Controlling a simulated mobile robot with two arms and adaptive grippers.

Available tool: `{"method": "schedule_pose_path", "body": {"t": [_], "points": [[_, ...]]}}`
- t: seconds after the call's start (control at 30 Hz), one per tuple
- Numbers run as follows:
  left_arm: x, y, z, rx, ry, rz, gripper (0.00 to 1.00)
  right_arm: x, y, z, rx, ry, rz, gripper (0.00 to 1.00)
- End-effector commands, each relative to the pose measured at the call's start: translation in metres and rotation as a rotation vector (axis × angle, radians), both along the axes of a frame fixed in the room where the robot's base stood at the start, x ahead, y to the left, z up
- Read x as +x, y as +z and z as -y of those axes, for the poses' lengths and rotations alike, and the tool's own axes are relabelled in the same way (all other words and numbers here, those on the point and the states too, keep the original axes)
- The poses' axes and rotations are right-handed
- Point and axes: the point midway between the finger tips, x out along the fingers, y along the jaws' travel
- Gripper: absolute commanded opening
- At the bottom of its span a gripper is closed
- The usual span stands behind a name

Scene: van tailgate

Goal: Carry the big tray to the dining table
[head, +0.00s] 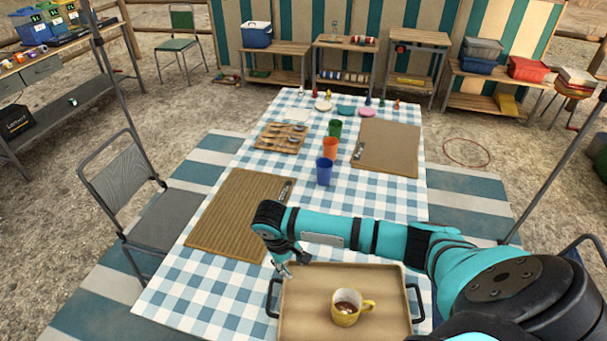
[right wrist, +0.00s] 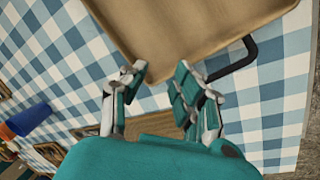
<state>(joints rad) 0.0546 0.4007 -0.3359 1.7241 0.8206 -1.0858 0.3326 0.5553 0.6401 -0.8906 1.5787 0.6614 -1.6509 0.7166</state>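The big tan tray (head: 300,290) lies on the near end of the dining table (head: 205,295), with its near edge cut off by the picture. It has a black handle at each side, the left one (head: 272,298) and the right one (head: 415,304). A yellow mug (head: 345,310) with brown drink stands upright on it. My right gripper (head: 284,268) is at the tray's far left corner. My left gripper is not in view.
On the checked cloth are two brown placemats (head: 238,212) (head: 388,147), a blue cup (head: 324,172), an orange cup (head: 330,147), a green cup (head: 335,128) and a cutlery board (head: 280,138). A grey chair (head: 170,217) stands left of the table. Free cloth lies left of the tray.

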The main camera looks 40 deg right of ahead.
Motion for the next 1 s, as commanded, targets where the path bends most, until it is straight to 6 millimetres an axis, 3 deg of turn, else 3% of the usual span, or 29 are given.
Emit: {"method": "schedule_pose_path", "body": {"t": [0.17, 0.6, 0.8, 1.0], "points": [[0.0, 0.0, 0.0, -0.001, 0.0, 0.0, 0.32, 0.001, 0.015, -0.002, 0.002, -0.003, 0.003, 0.3], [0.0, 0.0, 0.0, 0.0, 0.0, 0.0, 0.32, -0.002, 0.1, -0.015, 0.001, -0.015, 0.002, 0.3], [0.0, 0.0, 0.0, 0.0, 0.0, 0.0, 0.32, -0.003, 0.116, -0.017, 0.0, -0.019, 0.001, 0.3], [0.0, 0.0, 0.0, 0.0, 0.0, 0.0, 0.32, -0.004, 0.118, -0.017, -0.001, -0.019, 0.0, 0.3]]}}
